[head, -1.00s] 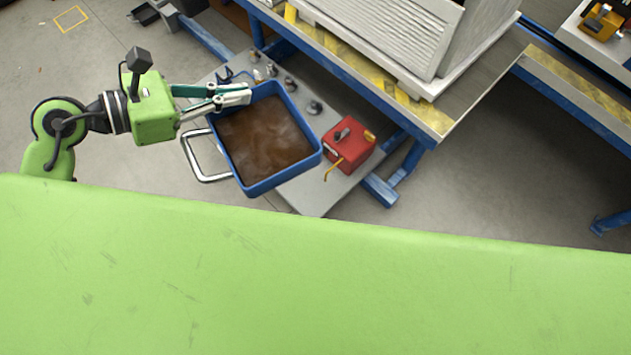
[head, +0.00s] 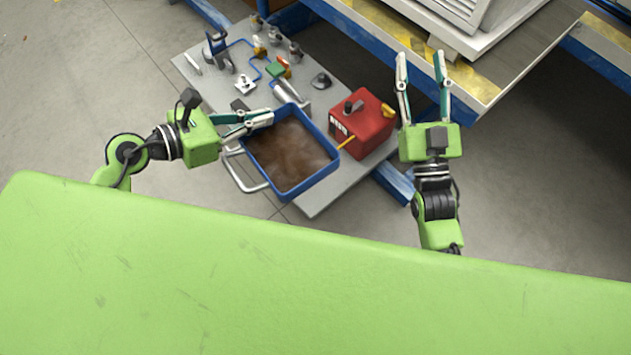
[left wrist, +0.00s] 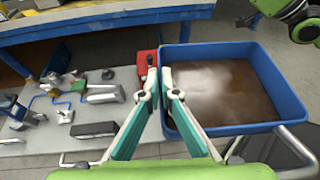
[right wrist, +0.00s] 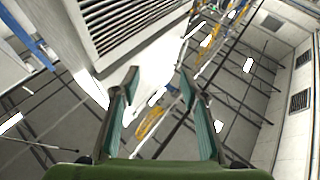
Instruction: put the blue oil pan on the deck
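The blue oil pan (head: 317,182) is a square tray of brown, cloudy liquid with a metal loop handle at its left. It also shows at the right of the left wrist view (left wrist: 240,130). My left gripper (head: 262,119) is at its upper-left rim, fingers close together on the wall; the exact contact is partly hidden. The pan overlaps the front of the grey plate (head: 318,203); I cannot tell whether it rests there or hangs just above. My right gripper (head: 421,62) is open and empty, near the yellow-striped bench edge; its spread fingers show in the right wrist view (right wrist: 155,85).
A red box (head: 366,125) stands right beside the pan. Several small fittings and blue lines (head: 262,65) cover the plate's back. A striped workbench (head: 470,85) with a white louvred unit (head: 462,12) is at upper right. Floor is clear at left.

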